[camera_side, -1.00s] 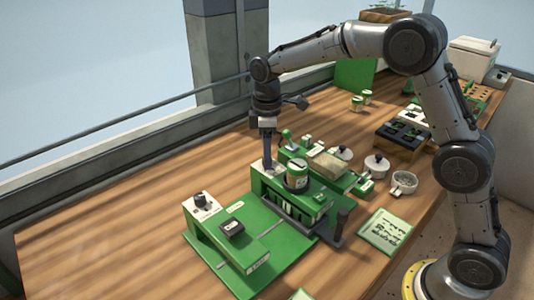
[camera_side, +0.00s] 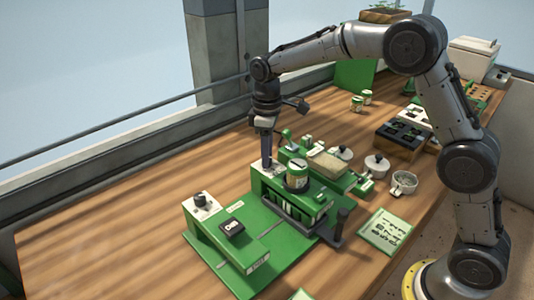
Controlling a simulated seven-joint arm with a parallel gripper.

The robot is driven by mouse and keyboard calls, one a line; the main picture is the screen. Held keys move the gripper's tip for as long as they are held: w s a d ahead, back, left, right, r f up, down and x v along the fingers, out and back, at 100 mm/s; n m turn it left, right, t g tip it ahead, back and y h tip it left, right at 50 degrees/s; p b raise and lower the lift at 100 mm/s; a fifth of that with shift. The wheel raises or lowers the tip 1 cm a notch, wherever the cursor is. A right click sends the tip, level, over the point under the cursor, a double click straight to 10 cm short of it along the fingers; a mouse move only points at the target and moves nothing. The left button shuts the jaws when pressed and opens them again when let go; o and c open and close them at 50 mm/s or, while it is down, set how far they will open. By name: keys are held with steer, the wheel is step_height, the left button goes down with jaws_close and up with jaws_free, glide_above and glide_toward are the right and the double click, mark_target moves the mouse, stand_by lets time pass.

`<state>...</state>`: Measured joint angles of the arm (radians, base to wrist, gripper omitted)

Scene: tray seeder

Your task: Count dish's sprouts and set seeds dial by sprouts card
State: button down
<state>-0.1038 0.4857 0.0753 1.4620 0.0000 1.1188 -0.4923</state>
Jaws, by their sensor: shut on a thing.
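My gripper (camera_side: 268,160) points straight down at the left end of the raised green seeder housing (camera_side: 259,184). It is shut on a small knob on the white plate there. The fingers hide most of the knob and its markings are too small to read. A second dial (camera_side: 200,199), with a dark knob on a white plate, sits on the lower green unit in front. A green card (camera_side: 385,232) with dark marks lies on the table at right. A round white dish (camera_side: 404,182) with greyish-green contents stands behind it. The sprouts cannot be counted here.
A lidded white pot (camera_side: 377,165) and a black tray (camera_side: 399,137) stand farther back. The table's left front is clear.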

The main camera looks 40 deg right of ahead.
steer(key=m, duration=0.4)
steer(key=shift+m, duration=0.3)
steer(key=m, duration=0.4)
stand_by(0.3)
steer(key=c, duration=0.6)
jaws_free()
step_height(320, 180, up, 14)
